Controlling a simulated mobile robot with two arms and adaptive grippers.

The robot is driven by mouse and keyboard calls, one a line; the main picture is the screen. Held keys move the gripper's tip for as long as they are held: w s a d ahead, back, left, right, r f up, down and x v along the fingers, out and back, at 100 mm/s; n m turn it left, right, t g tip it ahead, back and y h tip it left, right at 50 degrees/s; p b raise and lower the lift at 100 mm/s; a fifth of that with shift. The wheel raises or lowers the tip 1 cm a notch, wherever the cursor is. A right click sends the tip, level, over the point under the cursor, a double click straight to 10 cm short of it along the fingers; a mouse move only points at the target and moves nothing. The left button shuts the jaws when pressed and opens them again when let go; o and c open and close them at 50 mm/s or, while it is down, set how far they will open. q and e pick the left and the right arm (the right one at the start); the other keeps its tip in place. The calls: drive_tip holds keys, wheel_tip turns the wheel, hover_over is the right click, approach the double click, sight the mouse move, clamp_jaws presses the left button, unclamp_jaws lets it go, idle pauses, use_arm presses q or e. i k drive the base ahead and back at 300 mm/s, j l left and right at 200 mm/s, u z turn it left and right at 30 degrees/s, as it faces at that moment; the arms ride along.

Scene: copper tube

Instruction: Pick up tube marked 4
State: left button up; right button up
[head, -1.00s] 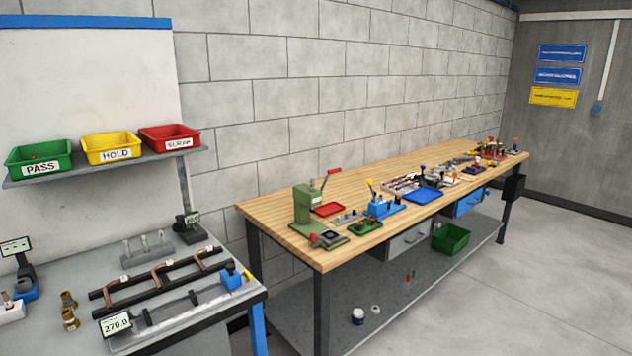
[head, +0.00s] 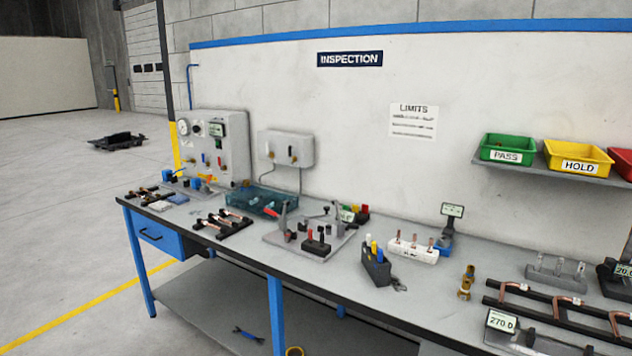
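Copper tubes (head: 567,308) lie across a black two-rail rack (head: 540,322) at the right front of the grey inspection bench. More copper pieces lie on a small black rack (head: 222,224) left of the bench's middle, and others on a dark rack (head: 150,195) at its far left end. Small copper pieces stand upright in a white block (head: 414,250) right of the middle. No number 4 can be read on any tube; they are too small. Neither of my grippers is in view.
The bench (head: 330,275) also carries a grey clamp fixture (head: 305,238), a dark holder with coloured handles (head: 376,268), brass fittings (head: 466,283) and a display reading 270.0 (head: 501,322). Green PASS (head: 507,149) and yellow HOLD (head: 578,160) bins sit on a shelf. Open floor (head: 60,250) lies left.

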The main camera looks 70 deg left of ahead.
sight(158, 195)
drive_tip(key=j+u, duration=0.1)
drive_tip(key=u, duration=0.3)
drive_tip(key=j+u, duration=0.15)
drive_tip(key=u, duration=0.25)
drive_tip(key=j+u, duration=0.15)
drive_tip(key=u, duration=0.25)
drive_tip(key=j+u, duration=0.15)
drive_tip(key=u, duration=0.25)
drive_tip(key=i+j+u, duration=0.4)
drive_tip(key=j, duration=0.45)
drive_tip(key=i+j+u, duration=0.4)
drive_tip(key=j, duration=0.4)
drive_tip(key=i+j+u, duration=0.4)
drive_tip(key=i+j, duration=0.95)
